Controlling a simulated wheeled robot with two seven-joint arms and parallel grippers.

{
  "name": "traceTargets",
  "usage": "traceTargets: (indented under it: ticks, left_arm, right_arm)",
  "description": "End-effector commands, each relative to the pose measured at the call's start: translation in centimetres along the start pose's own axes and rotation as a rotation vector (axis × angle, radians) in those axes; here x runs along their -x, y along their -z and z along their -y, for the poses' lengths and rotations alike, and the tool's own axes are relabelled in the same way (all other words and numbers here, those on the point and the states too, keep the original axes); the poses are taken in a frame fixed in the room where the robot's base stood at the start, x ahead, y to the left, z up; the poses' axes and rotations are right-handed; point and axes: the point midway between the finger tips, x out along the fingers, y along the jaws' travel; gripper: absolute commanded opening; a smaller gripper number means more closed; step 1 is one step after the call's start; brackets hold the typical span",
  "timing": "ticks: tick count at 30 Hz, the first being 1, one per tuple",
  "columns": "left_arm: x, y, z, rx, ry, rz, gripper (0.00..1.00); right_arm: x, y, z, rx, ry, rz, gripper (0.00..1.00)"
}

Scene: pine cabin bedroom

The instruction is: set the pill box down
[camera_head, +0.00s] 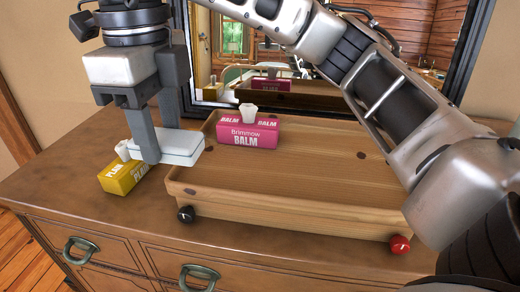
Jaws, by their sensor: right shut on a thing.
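The pill box (182,147) is a flat white case with rounded edges. My right gripper (160,143), whose arm crosses from the right side of the head view, is shut on it, with one finger in front and the other partly hidden behind. The box is held level, by the left end of the wooden tray (290,212) and up and right of the yellow tissue box. I cannot tell how high it is over the dresser top (75,162). My left gripper is not in view.
A yellow tissue box (124,178) stands left of the tray. A pink balm tissue box (250,138) stands inside the tray at the back left. A mirror (225,60) stands behind.

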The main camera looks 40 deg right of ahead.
Motion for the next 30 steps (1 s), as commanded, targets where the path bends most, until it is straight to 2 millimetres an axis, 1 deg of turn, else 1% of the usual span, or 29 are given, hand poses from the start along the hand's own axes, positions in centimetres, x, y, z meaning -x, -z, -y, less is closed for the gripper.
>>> traceTargets:
  ticks: [1,9,12,15,18,23,25,30]
  left_arm:
    - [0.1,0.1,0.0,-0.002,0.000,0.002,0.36]
    - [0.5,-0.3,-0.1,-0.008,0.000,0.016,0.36]
    - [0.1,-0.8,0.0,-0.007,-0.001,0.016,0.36]
    - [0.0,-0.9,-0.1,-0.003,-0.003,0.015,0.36]
    - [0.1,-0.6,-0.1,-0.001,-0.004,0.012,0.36]
    - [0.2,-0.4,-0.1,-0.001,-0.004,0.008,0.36]
    - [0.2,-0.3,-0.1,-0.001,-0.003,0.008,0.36]
    - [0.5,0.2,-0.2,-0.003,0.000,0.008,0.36]
  right_arm:
    - [-0.5,0.5,1.1,-0.007,-0.003,-0.004,0.17]
    - [-3.5,3.0,7.3,-0.008,-0.004,-0.004,0.17]
    - [-5.8,3.6,8.7,-0.003,-0.004,-0.005,0.17]
    - [-7.3,4.0,9.9,-0.001,-0.004,-0.003,0.17]
    - [-8.1,4.3,10.7,0.000,-0.001,-0.002,0.17]
    - [-9.0,4.6,11.5,-0.001,0.000,-0.001,0.17]
    - [-9.8,4.9,12.0,0.000,-0.001,-0.005,0.17]
    - [-12.1,4.8,11.8,0.002,0.000,-0.003,0.17]
